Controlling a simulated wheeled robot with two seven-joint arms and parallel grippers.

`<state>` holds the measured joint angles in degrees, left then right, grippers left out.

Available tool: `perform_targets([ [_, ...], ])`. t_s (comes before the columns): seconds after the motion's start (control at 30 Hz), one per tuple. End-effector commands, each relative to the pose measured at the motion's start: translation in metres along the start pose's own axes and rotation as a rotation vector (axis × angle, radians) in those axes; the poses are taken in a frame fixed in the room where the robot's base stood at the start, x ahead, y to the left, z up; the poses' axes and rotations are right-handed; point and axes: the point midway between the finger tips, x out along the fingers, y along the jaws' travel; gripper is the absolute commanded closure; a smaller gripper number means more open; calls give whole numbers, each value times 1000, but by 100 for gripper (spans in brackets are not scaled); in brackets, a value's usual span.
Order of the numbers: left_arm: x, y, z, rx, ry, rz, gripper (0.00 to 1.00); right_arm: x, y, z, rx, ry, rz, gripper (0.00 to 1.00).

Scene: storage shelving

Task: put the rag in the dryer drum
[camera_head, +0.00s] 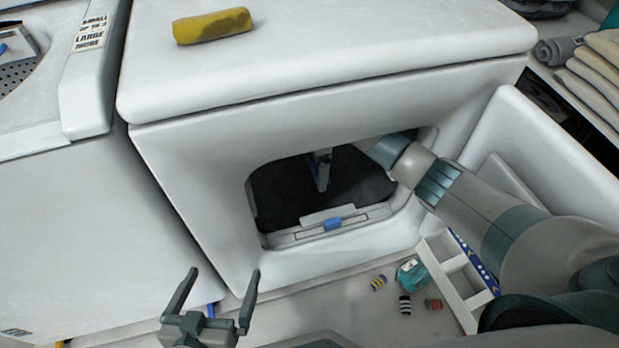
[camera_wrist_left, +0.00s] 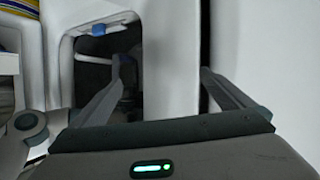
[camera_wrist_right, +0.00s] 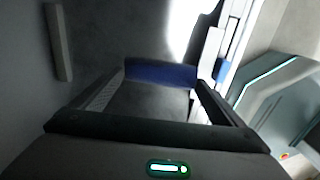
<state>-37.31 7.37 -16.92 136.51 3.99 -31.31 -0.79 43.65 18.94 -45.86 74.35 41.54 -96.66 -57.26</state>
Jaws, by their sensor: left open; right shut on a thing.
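The dryer drum (camera_head: 277,192) is the dark hollow behind the open front of the white machine. My right arm reaches through the opening from the right, with its gripper mostly hidden inside. In the right wrist view my right gripper (camera_wrist_right: 162,78) is shut on a dark blue rolled cloth, which looks like the rag (camera_wrist_right: 162,73), against the grey drum wall. A narrow bit of blue shows inside the drum in the head view. My left gripper (camera_head: 223,272) is open and empty in front of the machine, low and left of the opening.
A yellow roll (camera_head: 212,26) lies on top of the dryer. The dryer door (camera_head: 545,150) stands open at the right, beside my right arm. A white caddy (camera_head: 456,275) and several small items are on the floor. Folded cloths (camera_head: 590,75) lie on a shelf.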

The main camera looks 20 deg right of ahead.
Motion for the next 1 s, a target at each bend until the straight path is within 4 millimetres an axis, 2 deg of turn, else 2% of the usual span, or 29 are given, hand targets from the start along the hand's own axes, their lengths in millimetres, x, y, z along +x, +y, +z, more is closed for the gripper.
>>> perform_targets([
  [0.33, 1, 1, -3, 3, 25, 3, 0, 7, 0, 0, 0, 0, -1, 29],
  [0.7, -2, 14, -42, 22, 247, 25, 0, 52, -1, 0, 1, -1, -2, 29],
  [1.0, -4, 17, -52, 26, 293, 28, 0, 58, 0, 0, 0, 0, 1, 29],
])
